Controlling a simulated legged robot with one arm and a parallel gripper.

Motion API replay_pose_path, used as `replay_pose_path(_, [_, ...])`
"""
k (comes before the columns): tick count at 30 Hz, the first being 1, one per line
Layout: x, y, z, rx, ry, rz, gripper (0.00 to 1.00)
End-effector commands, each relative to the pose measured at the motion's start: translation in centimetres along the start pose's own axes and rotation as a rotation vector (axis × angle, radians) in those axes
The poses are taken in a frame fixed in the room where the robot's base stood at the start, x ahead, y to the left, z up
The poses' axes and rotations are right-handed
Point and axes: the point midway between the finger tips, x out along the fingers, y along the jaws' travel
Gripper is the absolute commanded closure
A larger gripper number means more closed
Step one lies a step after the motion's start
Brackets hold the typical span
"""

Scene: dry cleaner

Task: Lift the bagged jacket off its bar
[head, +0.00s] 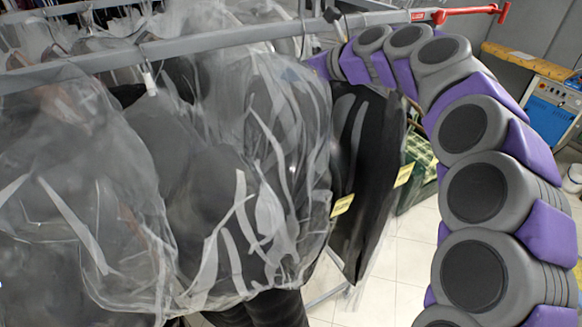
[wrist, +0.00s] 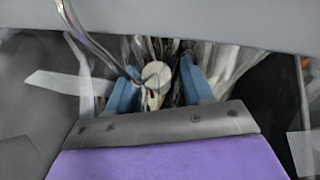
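A dark jacket in a clear plastic bag (head: 250,170) hangs from the grey bar (head: 200,42) in the head view. Another dark bagged garment (head: 365,150) with yellow tags hangs to its right, below my arm. My arm arches over from the right, and its end goes behind the plastic just below the bar, so the fingers are hidden there. In the wrist view my gripper (wrist: 157,72) has two blue fingers apart. A pale round piece and the hanger's metal hook (wrist: 90,45) show between and beside them. I see no clear contact. Which garment this hanger carries is unclear.
The bar also crosses the top of the wrist view. More bagged clothes (head: 70,190) hang close on the left. The bar ends in a red piece (head: 470,10) at upper right. A green crate (head: 418,165) and a blue machine (head: 550,108) stand behind. Tiled floor shows at lower right.

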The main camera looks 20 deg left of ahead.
Motion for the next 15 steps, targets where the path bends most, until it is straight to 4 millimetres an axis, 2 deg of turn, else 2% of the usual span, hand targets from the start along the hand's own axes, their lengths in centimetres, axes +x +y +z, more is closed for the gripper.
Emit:
replay_pose_path(1, [-0.4,-0.1,0.0,0.001,-0.003,-0.002,0.53])
replay_pose_path(5, [-0.3,0.0,0.1,-0.001,-0.003,-0.003,0.66])
replay_pose_path(15, [1.8,0.7,0.3,-0.005,0.011,-0.003,0.98])
